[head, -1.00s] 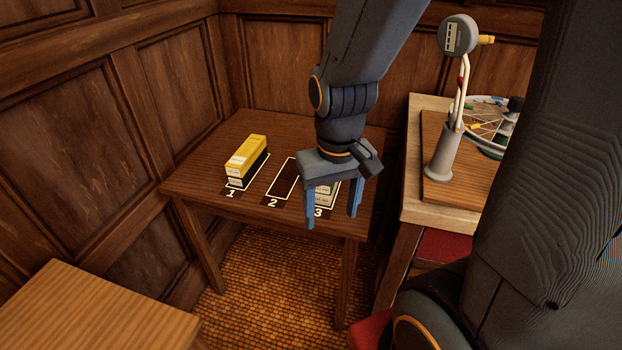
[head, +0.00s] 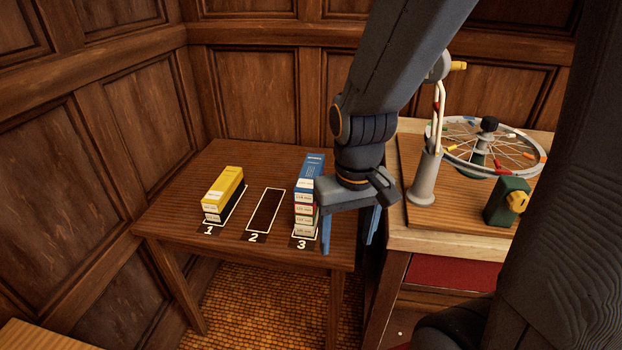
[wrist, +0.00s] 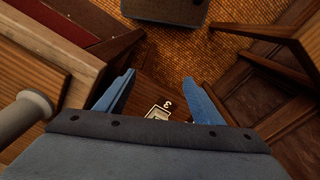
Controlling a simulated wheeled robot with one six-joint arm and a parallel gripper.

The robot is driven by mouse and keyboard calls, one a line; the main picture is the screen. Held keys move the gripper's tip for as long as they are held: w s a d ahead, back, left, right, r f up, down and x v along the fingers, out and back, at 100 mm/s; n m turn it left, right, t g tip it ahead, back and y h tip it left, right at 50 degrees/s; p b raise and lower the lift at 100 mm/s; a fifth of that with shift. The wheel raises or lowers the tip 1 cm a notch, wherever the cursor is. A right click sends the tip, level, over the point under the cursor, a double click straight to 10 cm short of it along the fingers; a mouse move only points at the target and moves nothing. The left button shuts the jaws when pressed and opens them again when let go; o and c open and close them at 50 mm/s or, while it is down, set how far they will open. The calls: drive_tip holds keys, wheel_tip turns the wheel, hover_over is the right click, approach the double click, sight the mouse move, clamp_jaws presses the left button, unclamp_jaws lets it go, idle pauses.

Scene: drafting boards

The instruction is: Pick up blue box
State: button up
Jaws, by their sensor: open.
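The blue box (head: 312,167) lies on top of a stack of boxes with white labelled ends (head: 305,212), on the outlined spot marked 3 of the small wooden table (head: 170,215). My gripper (head: 348,250) is just right of this stack, pointing down, with its two blue fingers apart and nothing between them. In the wrist view the open fingers (wrist: 160,100) show with the mark 3 between them, further off; the blue box is not distinguishable there.
A yellow box (head: 224,185) sits on a dark box at spot 1. Spot 2 (head: 267,210) is empty. Right of the table stands a bench with a grey stand (head: 426,178), a spoked wheel (head: 520,150) and a green device (head: 507,202). Panelled walls close the back and left.

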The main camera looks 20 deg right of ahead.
drive_tip(key=shift+o, duration=0.5)
drive_tip(key=m+t+p, duration=0.3)
drive_tip(key=t+p, duration=0.2)
drive_tip(key=p, duration=0.4)
approach(310, 171)
drive_tip(key=s+a, duration=0.1)
drive_tip(key=a, duration=0.1)
drive_tip(key=s+a+f, duration=0.1)
drive_tip(key=s+a, duration=0.1)
drive_tip(key=a, duration=0.1)
drive_tip(key=shift+a+f, duration=0.15)
drive_tip(key=shift+a, duration=0.15)
drive_tip(key=w+d, duration=0.1)
drive_tip(key=w+m+h+p, duration=0.1)
drive_tip(key=w+d+h+p, duration=0.1)
drive_tip(key=shift+w+d+f+m+t, duration=0.3)
drive_tip(key=shift+f+m, duration=0.1)
drive_tip(key=shift+w+d+f+h, duration=0.15)
drive_tip(key=shift+d+f+h, duration=0.15)
drive_tip(key=shift+d+h, duration=0.1)
drive_tip(key=shift+d+x, duration=0.15)
drive_tip(key=shift+x, duration=1.8)
drive_tip(key=shift+d+x, duration=0.2)
drive_tip(key=shift+x, duration=1.75)
